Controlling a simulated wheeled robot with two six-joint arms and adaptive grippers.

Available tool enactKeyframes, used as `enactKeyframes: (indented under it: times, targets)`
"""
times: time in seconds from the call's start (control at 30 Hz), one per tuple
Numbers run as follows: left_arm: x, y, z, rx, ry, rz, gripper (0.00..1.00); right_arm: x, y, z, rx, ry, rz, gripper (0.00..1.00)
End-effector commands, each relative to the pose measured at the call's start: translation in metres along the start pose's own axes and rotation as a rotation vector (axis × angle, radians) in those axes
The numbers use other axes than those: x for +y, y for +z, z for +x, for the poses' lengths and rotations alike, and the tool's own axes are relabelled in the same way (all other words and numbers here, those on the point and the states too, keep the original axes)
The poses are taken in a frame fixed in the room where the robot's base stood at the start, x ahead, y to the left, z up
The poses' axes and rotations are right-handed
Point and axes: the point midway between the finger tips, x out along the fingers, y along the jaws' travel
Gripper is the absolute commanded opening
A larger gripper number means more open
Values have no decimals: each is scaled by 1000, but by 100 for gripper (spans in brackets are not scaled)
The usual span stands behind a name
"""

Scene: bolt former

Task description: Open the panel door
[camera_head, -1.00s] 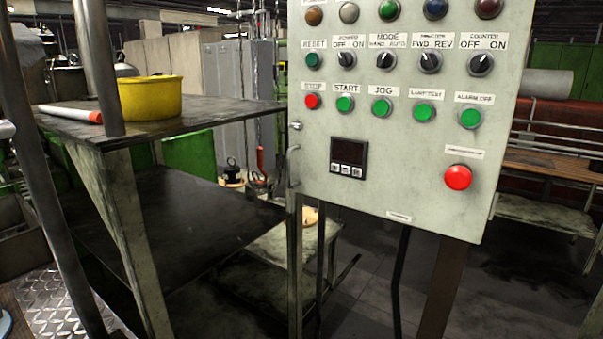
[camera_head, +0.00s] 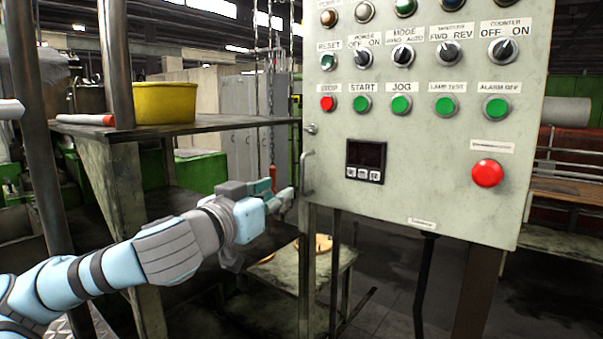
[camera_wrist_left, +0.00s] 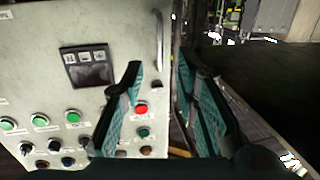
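The panel door (camera_head: 430,195) is the pale front of the control box, with rows of lamps, knobs and buttons; it looks closed. Its thin metal handle (camera_head: 304,172) is at the left edge, below a small latch (camera_head: 311,129). My left gripper (camera_head: 284,192) is just left of the handle, pointing toward it. In the left wrist view, which shows the panel upside down, my left gripper (camera_wrist_left: 160,72) has its fingers apart with nothing between them. The handle (camera_wrist_left: 159,38) shows beyond the fingertips, apart from them. My right gripper is out of view.
A dark shelf (camera_head: 225,122) with a yellow tub (camera_head: 165,102) and a red-and-white cylinder (camera_head: 86,119) stands left of the panel, close to my left arm. A red emergency button (camera_head: 487,173) sticks out of the door. A low table (camera_head: 283,275) stands below.

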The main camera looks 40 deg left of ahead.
Motion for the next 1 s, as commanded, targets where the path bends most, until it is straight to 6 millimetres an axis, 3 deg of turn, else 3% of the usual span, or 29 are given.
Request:
enactKeyframes:
  times: [0.03,0.13,0.33,0.6,0.93,1.0]
  targets:
    - [0,-11,9,-8,1,-8,28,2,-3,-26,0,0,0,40]
    - [-1,-16,27,-2,4,-12,28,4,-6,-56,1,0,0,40]
    - [0,-10,66,-1,-1,-14,28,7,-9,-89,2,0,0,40]
    - [-2,-5,114,1,-5,-6,28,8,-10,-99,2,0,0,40]
    - [-2,-3,121,1,-3,0,28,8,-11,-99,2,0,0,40]
    - [-2,-3,121,1,-4,0,19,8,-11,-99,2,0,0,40]
